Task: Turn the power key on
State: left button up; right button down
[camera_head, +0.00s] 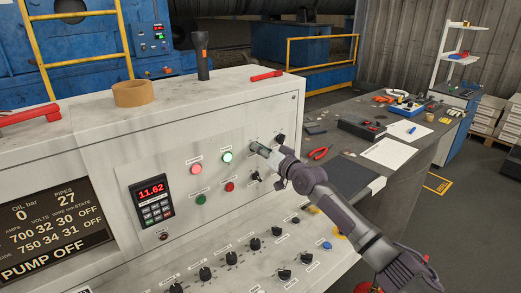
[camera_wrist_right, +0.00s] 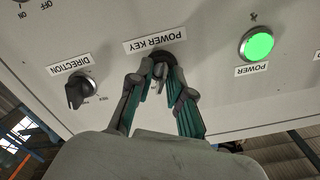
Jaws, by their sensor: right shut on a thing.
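The power key (camera_wrist_right: 161,71) sits in its round dark lock on the white control panel, under the upside-down label "POWER KEY" in the right wrist view. The fingers of my right gripper (camera_wrist_right: 160,88) stand on both sides of it and are shut on it. In the head view my right gripper (camera_head: 261,150) is at the panel's upper right and hides the key. The green POWER lamp (camera_wrist_right: 258,45) is lit in the right wrist view and also shows in the head view (camera_head: 227,157). My left gripper is out of view.
The black DIRECTION knob (camera_wrist_right: 79,92) is close beside the key. Red and green buttons, a red-digit display (camera_head: 151,190) and rows of black knobs cover the panel. A tape roll (camera_head: 134,94) and a flashlight (camera_head: 202,55) stand on top. A cluttered grey table (camera_head: 402,180) is right.

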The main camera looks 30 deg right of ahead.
jog(key=c, duration=1.4)
grip_release()
jog(key=shift+o, duration=0.2)
jog(key=s+d, duration=0.1)
jog(key=s, duration=1.1)
